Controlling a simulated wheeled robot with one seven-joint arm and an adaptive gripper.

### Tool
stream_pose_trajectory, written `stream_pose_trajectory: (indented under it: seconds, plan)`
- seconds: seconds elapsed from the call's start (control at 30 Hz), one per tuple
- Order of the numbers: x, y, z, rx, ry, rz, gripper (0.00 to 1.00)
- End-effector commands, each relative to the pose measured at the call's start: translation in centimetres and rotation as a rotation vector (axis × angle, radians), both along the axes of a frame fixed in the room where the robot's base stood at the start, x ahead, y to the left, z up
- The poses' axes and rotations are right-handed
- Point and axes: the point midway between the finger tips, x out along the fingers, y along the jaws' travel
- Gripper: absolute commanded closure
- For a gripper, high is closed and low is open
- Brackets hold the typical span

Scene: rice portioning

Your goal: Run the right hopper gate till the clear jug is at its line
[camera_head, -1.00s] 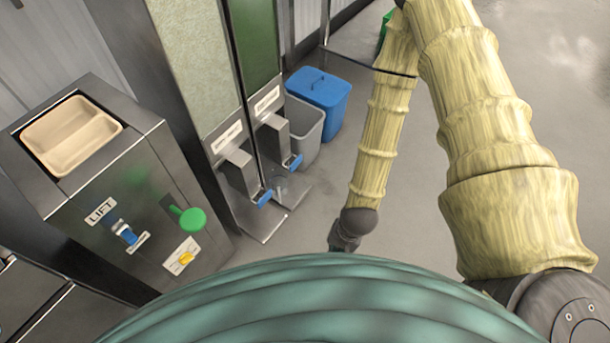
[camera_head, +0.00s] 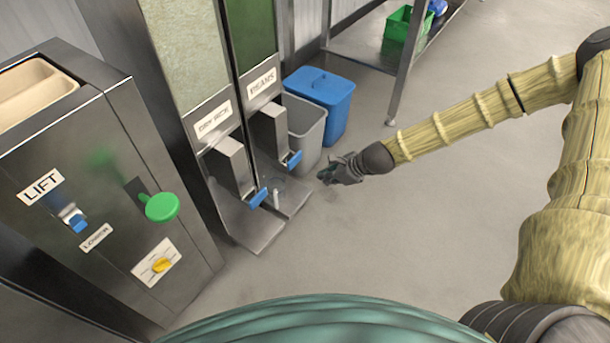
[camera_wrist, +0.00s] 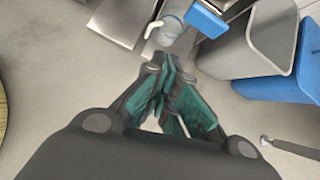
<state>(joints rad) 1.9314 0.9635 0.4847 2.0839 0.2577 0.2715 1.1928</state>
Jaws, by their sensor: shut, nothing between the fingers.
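The right hopper (camera_head: 255,40) holds green contents and is labelled BEANS. Its blue gate lever (camera_head: 291,160) sticks out low at the front, and a blue lever shows at the top of the wrist view (camera_wrist: 207,19). The clear jug (camera_head: 270,187) stands on the base plate below the right hopper; it is faint, and its line and fill cannot be made out. The jug also shows in the wrist view (camera_wrist: 177,17), with a white handle on its near side. My gripper (camera_head: 324,177) is shut and empty, to the right of the jug and apart from it and the lever.
The left hopper (camera_head: 184,50), labelled DRY RICE, has its own blue lever (camera_head: 258,198). A grey bin (camera_head: 306,129) and a blue lidded bin (camera_head: 325,90) stand right behind the hoppers. A lift cabinet (camera_head: 110,190) stands left. Open floor lies in front.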

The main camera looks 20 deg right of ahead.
Motion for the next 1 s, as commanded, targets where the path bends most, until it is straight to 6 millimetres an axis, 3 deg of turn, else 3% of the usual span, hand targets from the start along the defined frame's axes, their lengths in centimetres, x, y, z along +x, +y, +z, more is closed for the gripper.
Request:
stream_pose_trajectory:
  seconds: [0.1, 0.3, 0.73, 1.0]
  plan:
    - [1.9, -1.9, -0.3, 0.076, 0.000, -0.102, 1.00]
    - [3.4, -3.3, 0.4, 0.138, 0.002, -0.179, 1.00]
    - [3.5, -3.3, 0.3, 0.143, 0.004, -0.185, 1.00]
    - [4.9, -2.1, -2.0, 0.142, 0.006, -0.183, 1.00]
